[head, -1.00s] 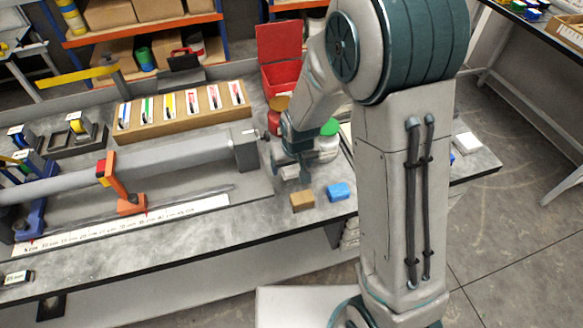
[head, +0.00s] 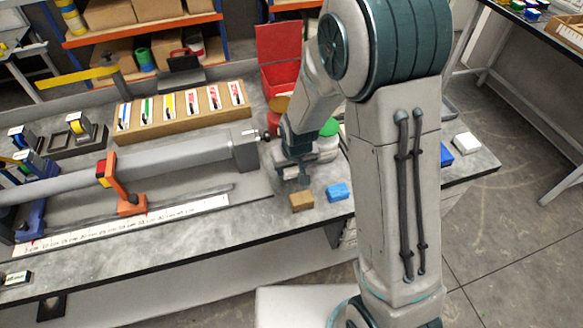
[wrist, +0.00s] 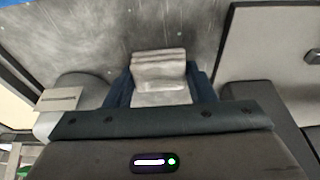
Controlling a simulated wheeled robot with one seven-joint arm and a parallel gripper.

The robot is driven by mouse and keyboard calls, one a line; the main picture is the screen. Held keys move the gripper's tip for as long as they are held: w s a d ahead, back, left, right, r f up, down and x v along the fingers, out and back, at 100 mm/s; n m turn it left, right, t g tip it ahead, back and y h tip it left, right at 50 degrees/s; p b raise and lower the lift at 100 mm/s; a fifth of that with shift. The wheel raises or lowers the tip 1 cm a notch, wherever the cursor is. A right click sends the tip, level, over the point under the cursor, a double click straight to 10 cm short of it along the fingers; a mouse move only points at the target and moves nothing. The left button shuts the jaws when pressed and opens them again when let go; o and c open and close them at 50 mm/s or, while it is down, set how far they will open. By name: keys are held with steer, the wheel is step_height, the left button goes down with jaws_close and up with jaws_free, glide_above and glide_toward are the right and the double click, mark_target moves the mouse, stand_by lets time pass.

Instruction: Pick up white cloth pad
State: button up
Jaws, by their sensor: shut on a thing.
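The white cloth pad (wrist: 160,72) is a pale, folded-looking block in the wrist view. It sits between the two dark blue fingers of my gripper (wrist: 161,88), which are shut on it. In the head view my gripper (head: 302,176) points down at the bench, just behind a tan block (head: 301,201) and a blue block (head: 337,191). The pad is mostly hidden by the gripper there. I cannot tell whether it is clear of the bench top.
The grey bench (head: 240,245) holds a long pipe (head: 190,163) to the left. A red bin (head: 280,75) and a green-lidded jar (head: 328,140) stand close behind my gripper. A wooden rack (head: 183,105) is at the back. A white block (head: 466,143) lies at the right.

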step_height(320, 180, up, 10)
steer(key=b, duration=0.1)
stand_by(0.4)
steer(key=shift+o, duration=0.3)
steer(key=shift+f, duration=0.15)
